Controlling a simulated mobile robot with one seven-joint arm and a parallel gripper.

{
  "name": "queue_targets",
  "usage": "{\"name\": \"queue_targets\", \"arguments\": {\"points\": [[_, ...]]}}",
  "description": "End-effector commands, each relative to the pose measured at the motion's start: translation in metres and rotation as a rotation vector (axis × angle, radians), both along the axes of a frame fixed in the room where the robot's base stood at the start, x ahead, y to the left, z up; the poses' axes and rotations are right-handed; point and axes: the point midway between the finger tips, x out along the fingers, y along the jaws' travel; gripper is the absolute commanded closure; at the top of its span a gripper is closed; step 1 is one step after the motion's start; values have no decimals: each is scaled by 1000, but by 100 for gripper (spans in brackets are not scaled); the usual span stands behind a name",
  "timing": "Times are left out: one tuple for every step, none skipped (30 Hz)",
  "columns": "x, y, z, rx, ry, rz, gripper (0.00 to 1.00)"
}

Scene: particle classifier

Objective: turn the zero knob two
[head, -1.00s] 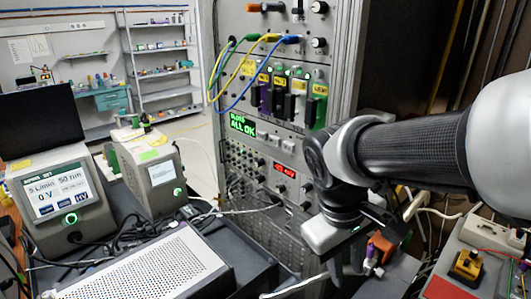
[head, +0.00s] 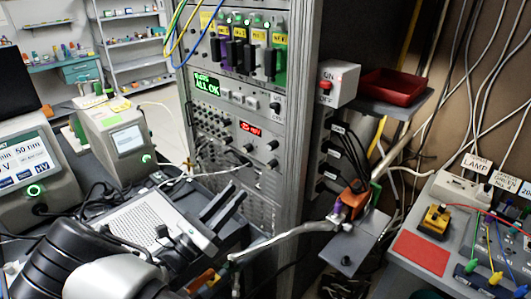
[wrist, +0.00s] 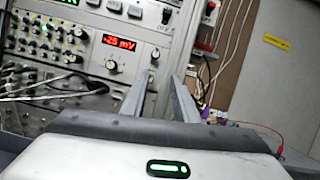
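The rack panel (head: 215,135) has a red display reading -25 mV, which also shows in the wrist view (wrist: 119,42). Small dark knobs (head: 271,145) sit to the right of and below this display. One knob (wrist: 112,65) shows just under the display in the wrist view. No label lets me tell which is zero knob two. My gripper (head: 212,215) is in front of the rack in the head view, low and left of centre. Its two fingers (wrist: 160,82) stand apart with nothing between them, pointing at the panel's right side, apart from the knobs.
A perforated white box (head: 140,225) lies on the dark cart beside my arm. Cables (head: 240,170) hang before the lower rack. An ON/OFF switch box (head: 335,82) and a red tray (head: 393,87) are at the rack's right. A cluttered bench (head: 420,262) stands at the right.

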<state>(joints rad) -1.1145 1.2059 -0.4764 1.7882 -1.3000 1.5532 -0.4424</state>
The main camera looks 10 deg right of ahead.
Motion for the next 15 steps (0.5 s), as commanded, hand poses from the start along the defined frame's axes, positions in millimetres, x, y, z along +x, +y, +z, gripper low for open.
{"name": "queue_targets", "arguments": {"points": [[1,5,-2,-25,1,17,73],[2,7,-2,-35,1,24,73],[4,7,-2,-41,1,29,73],[5,6,-1,-44,1,30,73],[6,4,0,-44,0,30,73],[9,1,3,-43,-1,28,73],[11,-2,4,-42,0,28,73],[14,-6,6,-41,1,28,73],[18,-11,9,-40,1,28,73],[22,-16,11,-40,0,26,73],[26,-21,14,-41,-1,25,73],[31,-27,17,-40,0,26,73],[34,-32,20,-39,1,25,73],[38,-37,22,-40,1,24,73],[44,-43,25,-39,1,26,73]]}}
